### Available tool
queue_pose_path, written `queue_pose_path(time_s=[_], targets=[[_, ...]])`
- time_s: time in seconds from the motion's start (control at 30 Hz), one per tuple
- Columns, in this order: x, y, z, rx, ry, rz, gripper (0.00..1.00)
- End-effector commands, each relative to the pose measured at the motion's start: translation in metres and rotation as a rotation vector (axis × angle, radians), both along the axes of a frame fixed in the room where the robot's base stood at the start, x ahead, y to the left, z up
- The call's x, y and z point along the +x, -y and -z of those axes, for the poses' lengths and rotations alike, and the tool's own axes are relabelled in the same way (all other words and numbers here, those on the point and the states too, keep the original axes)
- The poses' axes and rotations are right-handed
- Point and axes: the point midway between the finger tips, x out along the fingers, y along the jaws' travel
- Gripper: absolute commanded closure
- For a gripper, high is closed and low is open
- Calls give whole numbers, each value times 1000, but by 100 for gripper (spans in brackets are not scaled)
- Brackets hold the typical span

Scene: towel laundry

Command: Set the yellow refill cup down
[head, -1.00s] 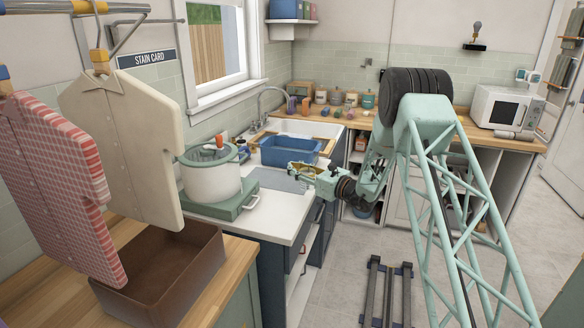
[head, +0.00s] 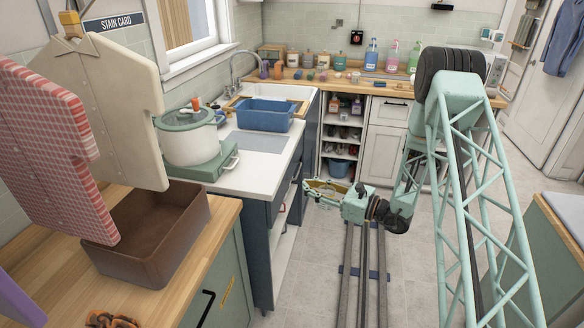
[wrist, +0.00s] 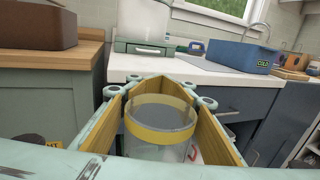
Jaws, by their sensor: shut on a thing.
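The yellow refill cup (wrist: 162,134) is a clear cup with a yellow band round its rim. The cup is hard to make out there. The cup's lower part is hidden in the wrist view.
A white pot (head: 190,142) stands on a green cooker (head: 212,168). A grey mat (head: 262,144) lies on the counter beside a blue basin (head: 264,118). A brown bin (head: 150,262) sits on the wooden counter. The counter's front part is bare.

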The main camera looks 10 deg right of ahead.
Motion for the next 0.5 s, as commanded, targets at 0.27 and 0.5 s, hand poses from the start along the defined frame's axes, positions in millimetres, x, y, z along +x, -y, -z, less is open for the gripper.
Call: queue_pose_path(time_s=[0.27,0.5], targets=[[-64,39,26,9,-1,-17,88],[-92,53,36,13,2,-28,88]])
